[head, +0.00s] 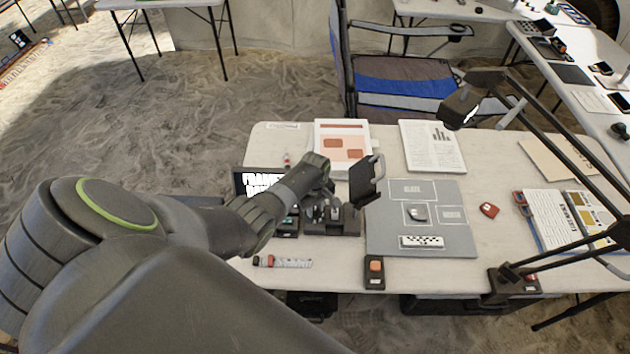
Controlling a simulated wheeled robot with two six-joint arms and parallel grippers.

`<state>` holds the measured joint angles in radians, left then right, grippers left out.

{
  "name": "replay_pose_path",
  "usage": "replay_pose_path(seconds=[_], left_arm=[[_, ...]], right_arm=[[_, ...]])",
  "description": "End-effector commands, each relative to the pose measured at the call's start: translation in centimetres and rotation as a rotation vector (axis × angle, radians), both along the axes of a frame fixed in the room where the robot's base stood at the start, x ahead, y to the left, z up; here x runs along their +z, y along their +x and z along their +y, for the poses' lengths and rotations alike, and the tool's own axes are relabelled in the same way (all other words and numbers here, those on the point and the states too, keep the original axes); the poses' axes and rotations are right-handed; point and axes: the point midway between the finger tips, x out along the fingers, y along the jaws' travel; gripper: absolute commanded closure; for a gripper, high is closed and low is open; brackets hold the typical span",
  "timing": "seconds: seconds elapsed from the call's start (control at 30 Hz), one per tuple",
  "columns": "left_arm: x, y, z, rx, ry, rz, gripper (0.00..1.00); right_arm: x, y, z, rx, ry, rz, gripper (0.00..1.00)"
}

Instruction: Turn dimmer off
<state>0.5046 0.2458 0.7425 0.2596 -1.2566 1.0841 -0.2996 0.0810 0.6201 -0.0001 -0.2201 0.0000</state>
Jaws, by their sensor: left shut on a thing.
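My left gripper (366,181) is above the table, at the left edge of the grey mat. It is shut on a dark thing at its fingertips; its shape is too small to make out. No label marks the dimmer. A small black box with an orange button (375,267) lies at the near table edge, below and apart from the gripper. A desk lamp (462,105) stands at the right; its base (497,285) has a small red control beside it. My right gripper is not in view.
The grey mat (455,232) holds a small grey piece and a checkered scale. A black holder (345,222) stands beneath my wrist. A red piece (488,210) lies right of the mat. Printed sheets (432,145) lie behind, and a folding chair (400,78) stands beyond.

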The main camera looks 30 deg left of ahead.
Motion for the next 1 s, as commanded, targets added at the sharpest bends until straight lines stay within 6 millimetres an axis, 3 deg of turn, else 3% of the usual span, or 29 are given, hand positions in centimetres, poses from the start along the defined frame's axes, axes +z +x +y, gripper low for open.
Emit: replay_pose_path(seconds=[0.7,0.73,0.87,1.0], left_arm=[[0.14,0.15,0.09,0.075,0.002,-0.003,0.98],[0.14,0.15,0.09,0.075,0.002,-0.003,0.73],[0.11,0.11,0.07,0.074,0.001,-0.003,0.56],[0.06,0.06,0.05,0.074,0.001,-0.001,0.53]], right_arm=[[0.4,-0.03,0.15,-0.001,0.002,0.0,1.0],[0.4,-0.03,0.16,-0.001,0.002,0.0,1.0],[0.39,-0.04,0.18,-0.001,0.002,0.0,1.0],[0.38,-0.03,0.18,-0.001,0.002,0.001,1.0]])
